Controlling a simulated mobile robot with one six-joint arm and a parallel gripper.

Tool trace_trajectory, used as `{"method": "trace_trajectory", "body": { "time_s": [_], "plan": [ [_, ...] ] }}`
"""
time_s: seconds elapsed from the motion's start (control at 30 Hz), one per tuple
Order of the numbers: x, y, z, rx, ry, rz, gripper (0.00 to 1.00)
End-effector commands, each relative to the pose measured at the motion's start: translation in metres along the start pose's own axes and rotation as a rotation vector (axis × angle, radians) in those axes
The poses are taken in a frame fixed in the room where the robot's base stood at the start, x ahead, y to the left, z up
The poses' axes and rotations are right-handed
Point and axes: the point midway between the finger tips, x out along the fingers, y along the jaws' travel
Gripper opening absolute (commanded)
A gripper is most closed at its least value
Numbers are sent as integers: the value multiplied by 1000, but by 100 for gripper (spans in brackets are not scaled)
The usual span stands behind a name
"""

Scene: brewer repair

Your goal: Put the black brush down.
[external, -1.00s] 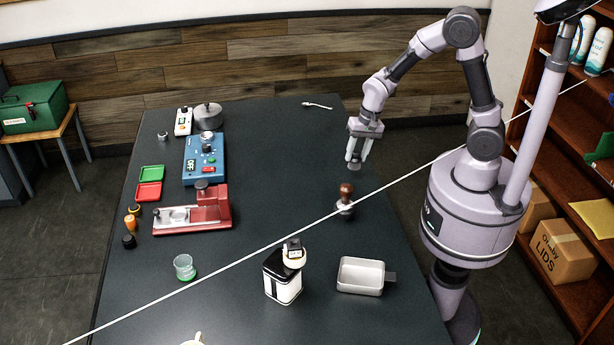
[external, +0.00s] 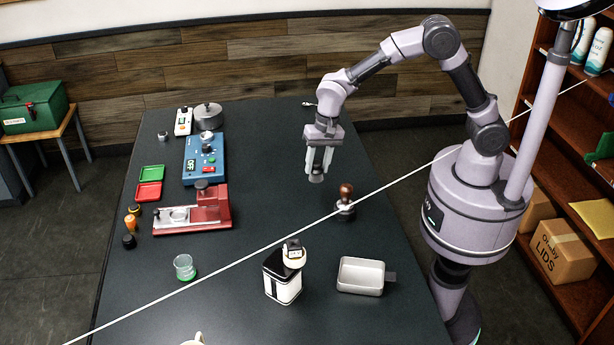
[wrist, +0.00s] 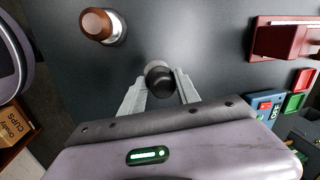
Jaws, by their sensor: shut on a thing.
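My gripper (external: 318,170) points down over the dark table (external: 262,205), left of and behind the wooden-handled tamper. It is shut on the black brush (wrist: 159,77), whose round dark end shows between the two fingers in the wrist view. In the external view only a small grey part of the brush (external: 316,178) shows below the fingertips. I cannot tell for sure whether the brush touches the table. Most of it is hidden by the fingers.
The tamper (external: 345,198) stands close by at the right. The red machine (external: 195,212) and blue device (external: 204,160) are to the left. A metal tray (external: 361,277) and a black-and-white canister (external: 283,280) stand toward the front.

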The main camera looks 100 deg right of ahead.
Motion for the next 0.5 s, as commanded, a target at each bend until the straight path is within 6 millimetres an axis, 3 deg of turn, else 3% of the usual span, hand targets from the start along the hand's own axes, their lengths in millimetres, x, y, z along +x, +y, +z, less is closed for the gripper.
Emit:
{"method": "trace_trajectory", "body": {
  "time_s": [0.03,0.1,0.2,0.37,0.5],
  "plan": [
    [2,-25,15,-12,2,6,0],
    [4,-54,34,-15,10,12,0],
    [6,-82,56,-13,21,16,0],
    [13,-96,70,-9,30,18,0],
    [44,-90,69,-7,29,20,0]
  ]
}}
